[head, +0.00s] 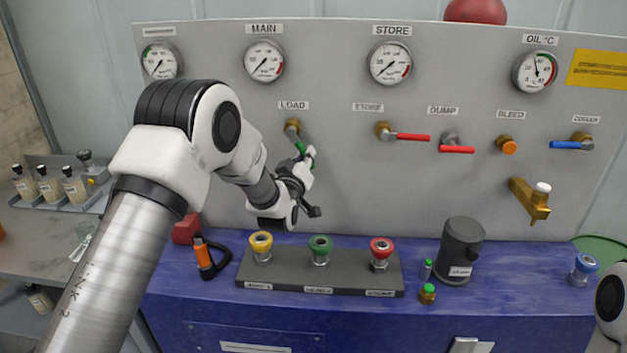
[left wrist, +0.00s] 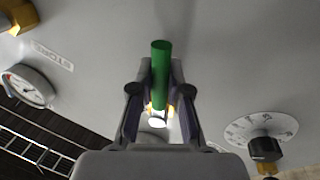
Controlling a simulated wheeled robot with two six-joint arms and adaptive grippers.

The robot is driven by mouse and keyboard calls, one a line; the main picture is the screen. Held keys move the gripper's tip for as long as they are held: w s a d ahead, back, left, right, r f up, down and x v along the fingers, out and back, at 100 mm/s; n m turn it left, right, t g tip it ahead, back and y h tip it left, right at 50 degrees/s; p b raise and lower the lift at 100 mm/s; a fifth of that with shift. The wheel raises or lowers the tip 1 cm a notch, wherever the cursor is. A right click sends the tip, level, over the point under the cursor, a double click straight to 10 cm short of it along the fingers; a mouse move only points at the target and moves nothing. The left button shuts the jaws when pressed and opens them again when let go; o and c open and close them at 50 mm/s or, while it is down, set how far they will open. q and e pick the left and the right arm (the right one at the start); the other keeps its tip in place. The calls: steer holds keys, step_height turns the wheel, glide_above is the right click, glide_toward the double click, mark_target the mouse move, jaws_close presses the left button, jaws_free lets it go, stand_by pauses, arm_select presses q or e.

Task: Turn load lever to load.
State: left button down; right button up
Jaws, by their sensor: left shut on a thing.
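The load lever (head: 299,146) is a green handle on a brass valve under the LOAD label (head: 293,105). In the head view it points down and slightly right from its valve. My left gripper (head: 309,156) is at the handle's lower end. In the left wrist view the green handle (left wrist: 161,75) stands between the two fingers of the left gripper (left wrist: 162,95), which are shut on it. The fingers and wrist hide part of the handle in the head view. My right gripper is not in view.
Red STORE (head: 412,137) and DUMP (head: 457,149) levers and a blue COOLER lever (head: 566,145) sit to the right on the grey panel (head: 400,195). Below, a dark block (head: 318,280) holds yellow, green and red couplings. A dark canister (head: 462,250) stands on the blue bench.

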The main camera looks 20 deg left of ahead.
arm_select(q)
steer(key=d+r+n+b, duration=0.1)
steer(key=n+b, duration=0.2)
steer(key=d+r+n+y+b, duration=0.1)
steer(key=n+b, duration=0.1)
steer(key=n, duration=0.1)
steer(key=w+d+r+n+y+b, duration=0.1)
steer(key=n+b, duration=0.2)
steer(key=shift+d+r+t+b, duration=0.1)
steer(key=shift+r+t+b, duration=0.2)
steer(key=shift+r+t, duration=0.1)
step_height(320, 180, up, 2)
steer(key=n+y+b, duration=0.1)
steer(key=n+b, duration=0.1)
steer(key=n, duration=0.1)
steer(key=shift+d+n, duration=0.15)
steer(key=shift+n, duration=0.25)
steer(key=shift+r+n+y+b, duration=0.3)
steer(key=shift+r+n+b, duration=0.25)
steer(key=shift+n, duration=0.15)
steer(key=shift+r, duration=0.15)
steer(key=c, duration=1.2)
jaws_free()
steer(key=shift+w, duration=0.1)
steer(key=shift+o, duration=0.4)
steer(key=shift+w+d+f, duration=0.1)
steer(key=shift+w+f, duration=0.25)
steer(key=shift+f, duration=0.05)
steer(key=v, duration=1.2)
steer(key=shift+r, duration=0.1)
